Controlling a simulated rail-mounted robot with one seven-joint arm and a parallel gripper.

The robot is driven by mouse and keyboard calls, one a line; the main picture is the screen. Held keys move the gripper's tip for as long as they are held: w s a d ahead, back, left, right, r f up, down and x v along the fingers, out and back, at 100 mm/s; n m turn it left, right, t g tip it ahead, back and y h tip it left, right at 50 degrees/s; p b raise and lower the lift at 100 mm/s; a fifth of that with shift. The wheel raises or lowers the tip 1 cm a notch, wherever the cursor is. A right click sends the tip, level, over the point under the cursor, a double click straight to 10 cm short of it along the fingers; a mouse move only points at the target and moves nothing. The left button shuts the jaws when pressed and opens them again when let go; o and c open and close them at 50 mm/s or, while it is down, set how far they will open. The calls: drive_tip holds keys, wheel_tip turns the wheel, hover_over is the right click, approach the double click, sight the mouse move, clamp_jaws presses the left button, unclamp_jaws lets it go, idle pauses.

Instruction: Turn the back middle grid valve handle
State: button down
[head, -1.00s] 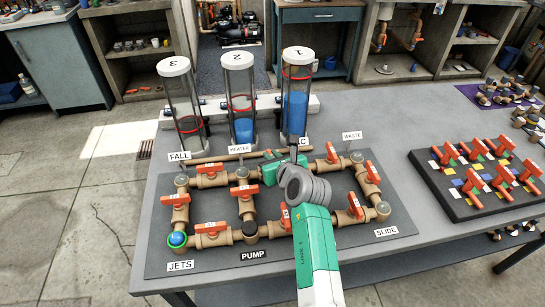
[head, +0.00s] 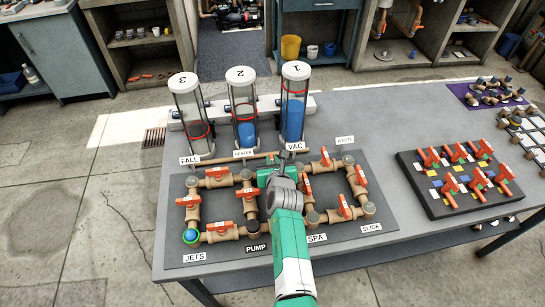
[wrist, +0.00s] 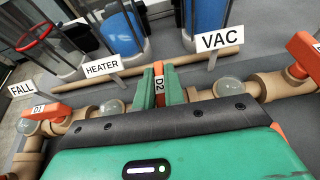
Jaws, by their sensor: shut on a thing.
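The back middle grid valve handle is the orange one marked D2 (wrist: 159,82), in the middle of the back pipe run. In the wrist view my gripper (wrist: 158,88) has one green finger on each side of this handle, closed on it. The handle stands between the HEATER sign (wrist: 102,68) and the VAC sign (wrist: 219,40). In the head view my gripper (head: 278,176) is over the back pipe, and its body and wrist hide the handle. The valve body under it is mostly hidden by the gripper.
The D1 handle (wrist: 40,111) is on the left, and another orange handle (head: 306,188) is close on the right. Three clear cylinders stand behind, including the blue-filled number 1 (head: 292,115). A board of spare valves (head: 465,182) lies at the right.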

drive_tip(key=c, duration=1.5)
unclamp_jaws()
drive_tip(key=shift+s+r+p, duration=0.25)
drive_tip(key=shift+p, duration=0.2)
drive_tip(key=p+v, duration=0.6)
drive_tip(key=v, duration=0.1)
drive_tip(key=shift+s+d+f, duration=0.1)
drive_tip(key=shift+s, duration=0.05)
